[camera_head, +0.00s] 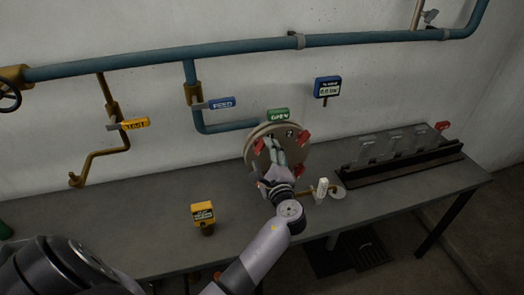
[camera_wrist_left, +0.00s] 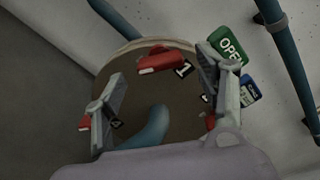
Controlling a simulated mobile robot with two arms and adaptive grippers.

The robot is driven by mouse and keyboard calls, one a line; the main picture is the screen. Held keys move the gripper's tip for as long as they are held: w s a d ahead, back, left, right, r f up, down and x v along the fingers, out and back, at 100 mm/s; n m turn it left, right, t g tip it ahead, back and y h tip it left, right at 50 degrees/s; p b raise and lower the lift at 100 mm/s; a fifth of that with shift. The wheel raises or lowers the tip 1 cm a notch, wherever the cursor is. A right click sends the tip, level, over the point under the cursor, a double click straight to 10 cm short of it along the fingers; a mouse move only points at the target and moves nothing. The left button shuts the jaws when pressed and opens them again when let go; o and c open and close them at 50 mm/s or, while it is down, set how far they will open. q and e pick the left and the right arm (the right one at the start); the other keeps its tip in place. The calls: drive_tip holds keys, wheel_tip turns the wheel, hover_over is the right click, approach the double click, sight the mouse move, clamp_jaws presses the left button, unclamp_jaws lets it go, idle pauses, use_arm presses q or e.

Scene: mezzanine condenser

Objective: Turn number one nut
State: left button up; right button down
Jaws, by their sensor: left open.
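My left gripper (camera_head: 275,154) is in front of the disc. In the left wrist view its open fingers (camera_wrist_left: 157,104) stand apart, with the number one nut ahead of and between them. Contact with the nut cannot be seen. Other red nuts are partly hidden behind the fingers. My right gripper is not in view.
A green OPEN sign (camera_head: 278,114) is above the disc. Blue pipe (camera_head: 200,55) runs along the wall. A white-handled valve (camera_head: 321,188) stands just right of my arm, a yellow tag (camera_head: 203,212) to the left. A black rack (camera_head: 400,160) is at right.

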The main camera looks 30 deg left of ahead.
use_arm(q)
drive_tip(key=v, duration=0.9)
drive_tip(key=shift+d, duration=0.1)
